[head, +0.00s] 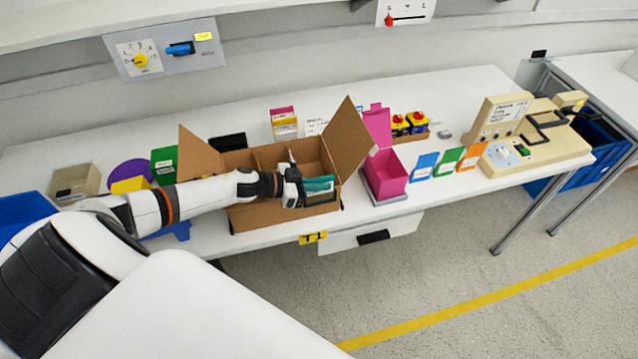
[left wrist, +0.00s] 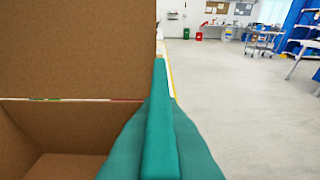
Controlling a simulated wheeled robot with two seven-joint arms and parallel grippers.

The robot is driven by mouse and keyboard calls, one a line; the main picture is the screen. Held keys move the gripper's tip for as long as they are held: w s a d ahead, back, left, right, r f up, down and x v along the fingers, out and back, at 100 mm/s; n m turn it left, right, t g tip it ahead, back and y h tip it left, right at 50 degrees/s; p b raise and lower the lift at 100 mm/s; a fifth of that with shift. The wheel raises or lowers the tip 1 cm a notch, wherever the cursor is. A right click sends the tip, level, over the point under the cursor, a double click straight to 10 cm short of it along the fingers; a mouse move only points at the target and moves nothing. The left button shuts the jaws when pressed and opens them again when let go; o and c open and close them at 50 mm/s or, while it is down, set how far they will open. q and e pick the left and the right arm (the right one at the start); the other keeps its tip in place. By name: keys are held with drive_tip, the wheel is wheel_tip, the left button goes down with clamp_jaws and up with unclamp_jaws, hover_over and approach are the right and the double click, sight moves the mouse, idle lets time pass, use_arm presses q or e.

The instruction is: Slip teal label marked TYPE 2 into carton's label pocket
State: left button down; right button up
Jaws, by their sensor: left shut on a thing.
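The open brown carton (head: 262,218) stands near the table's front edge with flaps raised. My left gripper (head: 303,190) is at its right part, shut on the teal label (head: 320,185). In the left wrist view, teal surfaces (left wrist: 160,130) fill the lower middle, beside the carton's cardboard wall (left wrist: 75,50). The TYPE 2 marking is not readable. The label pocket is not clear behind the gripper and label, so I cannot tell whether the label is in it. My right gripper is not in view.
A pink bin (head: 385,176) stands right of the carton. Blue (head: 422,166), green (head: 447,162) and orange (head: 471,157) cards lie further right, before a beige machine (head: 535,150). A green box (head: 163,164) is at left. The floor in front is clear.

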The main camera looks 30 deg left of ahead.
sight(319, 178)
use_arm(q)
drive_tip(key=shift+f+b, duration=0.3)
drive_tip(key=shift+f, duration=0.15)
drive_tip(key=c, duration=1.5)
unclamp_jaws()
wheel_tip(319, 178, up, 10)
drive_tip(key=shift+b, duration=0.45)
